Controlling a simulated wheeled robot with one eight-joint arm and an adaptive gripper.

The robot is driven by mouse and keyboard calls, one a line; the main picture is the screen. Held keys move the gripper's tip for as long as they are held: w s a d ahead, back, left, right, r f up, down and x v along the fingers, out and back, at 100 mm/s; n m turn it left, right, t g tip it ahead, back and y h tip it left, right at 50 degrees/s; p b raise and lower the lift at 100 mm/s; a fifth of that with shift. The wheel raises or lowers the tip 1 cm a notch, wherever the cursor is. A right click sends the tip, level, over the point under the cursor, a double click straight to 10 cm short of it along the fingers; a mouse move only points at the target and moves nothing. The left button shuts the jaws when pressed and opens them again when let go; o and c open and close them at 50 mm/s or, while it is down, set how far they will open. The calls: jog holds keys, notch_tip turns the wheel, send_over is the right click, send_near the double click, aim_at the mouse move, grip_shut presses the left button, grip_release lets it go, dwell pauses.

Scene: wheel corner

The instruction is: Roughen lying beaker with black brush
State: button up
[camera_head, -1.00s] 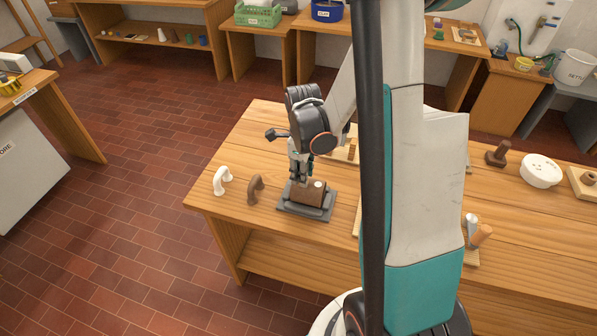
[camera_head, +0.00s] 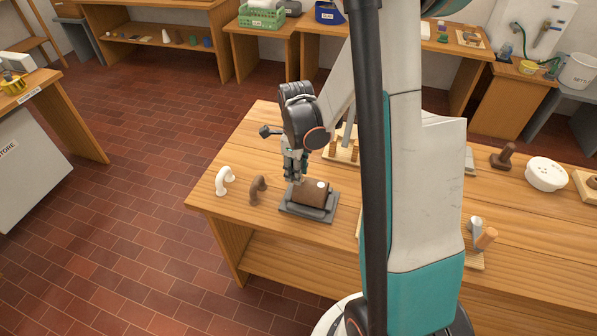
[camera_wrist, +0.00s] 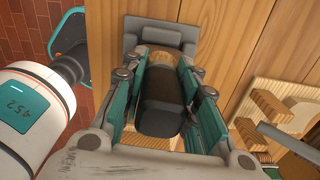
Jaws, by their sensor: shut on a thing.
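A brown beaker (camera_head: 311,192) lies on its side on a dark grey cradle (camera_head: 327,213) near the table's left end. My gripper (camera_head: 295,177) points down at the beaker's left, back side, very close to it. In the wrist view my gripper (camera_wrist: 162,92) is shut on the black brush (camera_wrist: 158,112), with a finger on each side. The cradle (camera_wrist: 158,33) shows beyond the brush in that view.
A white curved piece (camera_head: 223,181) and a brown curved piece (camera_head: 257,189) stand left of the cradle. A wooden rack (camera_head: 345,148) stands behind it, to the right. A white round pot (camera_head: 545,174) and a brown piece (camera_head: 503,156) sit farther right.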

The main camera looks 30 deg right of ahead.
jog(key=shift+d, duration=0.1)
jog(key=shift+s+d+r, duration=0.1)
jog(key=shift+s+d, duration=0.7)
jog(key=shift+s, duration=0.25)
jog(key=shift+w+d+b, duration=0.1)
jog(key=shift+w+b, duration=0.05)
jog(key=shift+b, duration=0.15)
jog(key=shift+w+a+f, duration=0.2)
jog(key=shift+w+a, duration=0.6)
jog(key=shift+w, duration=0.15)
jog(key=shift+r, duration=0.1)
jog(key=shift+r+p, duration=1.75)
jog(key=shift+r, duration=1.2)
